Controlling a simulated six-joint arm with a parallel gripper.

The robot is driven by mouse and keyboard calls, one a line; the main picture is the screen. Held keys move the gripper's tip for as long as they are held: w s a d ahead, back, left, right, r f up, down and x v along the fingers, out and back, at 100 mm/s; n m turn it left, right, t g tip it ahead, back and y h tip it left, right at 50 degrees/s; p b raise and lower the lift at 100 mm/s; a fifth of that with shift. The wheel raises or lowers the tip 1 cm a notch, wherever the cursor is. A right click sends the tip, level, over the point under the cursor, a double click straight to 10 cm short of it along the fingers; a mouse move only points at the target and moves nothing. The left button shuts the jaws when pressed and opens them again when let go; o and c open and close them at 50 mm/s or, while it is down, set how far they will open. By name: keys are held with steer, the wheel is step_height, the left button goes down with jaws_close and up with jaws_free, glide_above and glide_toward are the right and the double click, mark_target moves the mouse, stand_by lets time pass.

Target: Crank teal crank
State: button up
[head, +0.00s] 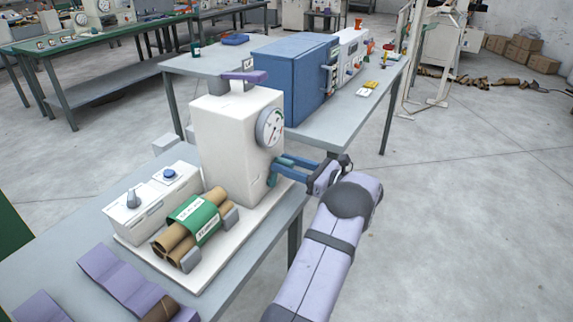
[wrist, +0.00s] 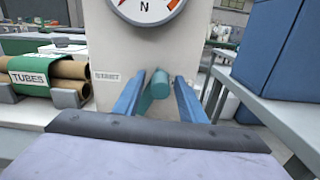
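The teal crank (wrist: 158,84) sticks out of the front of a cream winder housing (head: 225,140), below its round dial (head: 270,127). In the wrist view a teal arm runs from its round knob down to the left. My gripper (wrist: 159,92) has two blue fingers, one on each side of the knob, with a visible gap around it, so it looks open. In the head view my gripper (head: 283,168) reaches the housing's front from the right, and its fingers partly hide the crank. I cannot tell whether either finger touches the knob.
Brown tubes in a green "TUBES" band (head: 197,221) lie left of the housing on its pale base. A switch box (head: 150,203) stands behind them. A blue cabinet (head: 290,80) stands on the table behind. Open floor lies to the right.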

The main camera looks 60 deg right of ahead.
steer(key=shift+c, duration=0.7)
jaws_close()
steer(key=shift+s, duration=0.1)
